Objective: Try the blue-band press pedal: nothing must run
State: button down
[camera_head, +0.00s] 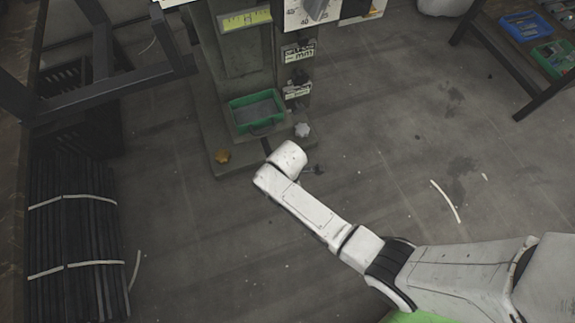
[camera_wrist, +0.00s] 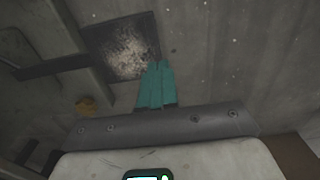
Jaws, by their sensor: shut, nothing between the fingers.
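The press (camera_head: 245,62) stands at the top middle of the head view, with a yellow label and a dial. No blue band shows on it. In the wrist view, a dark pedal plate with a worn, pale middle (camera_wrist: 125,45) lies near the floor, with a bar running left from it. My gripper (camera_wrist: 158,66) has teal fingers shut together and empty. Their tips overlap the plate's lower right edge; I cannot tell whether they touch it. In the head view my white wrist hides the fingers and most of the pedal, just in front of the press base.
An orange knob (camera_head: 221,156) and a pale knob (camera_head: 302,130) sit at the base's front corners. A green tray (camera_head: 236,125) is on the press. A table with blue and green bins (camera_head: 525,25) is at upper right. Floor at right is mostly clear.

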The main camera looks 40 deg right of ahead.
notch_tip(320, 180, down, 7)
jog(key=b, duration=0.3)
jog(key=shift+r, duration=0.2)
jog(key=shift+f, duration=0.1)
notch_tip(320, 180, down, 8)
jog(key=t+b, duration=0.1)
jog(key=b, duration=0.4)
jog(key=shift+s+f, duration=0.15)
jog(key=shift+s, duration=0.2)
jog(key=shift+a+f+b, duration=0.1)
jog(key=shift+f+b, duration=0.05)
jog(key=shift+b, duration=0.25)
notch_tip(320, 180, up, 16)
jog(key=s+p, duration=0.2)
jog(key=p, duration=1)
jog(key=shift+a+f+t+h, duration=0.15)
jog(key=shift+a+t+h, duration=0.15)
jog(key=shift+a, duration=0.1)
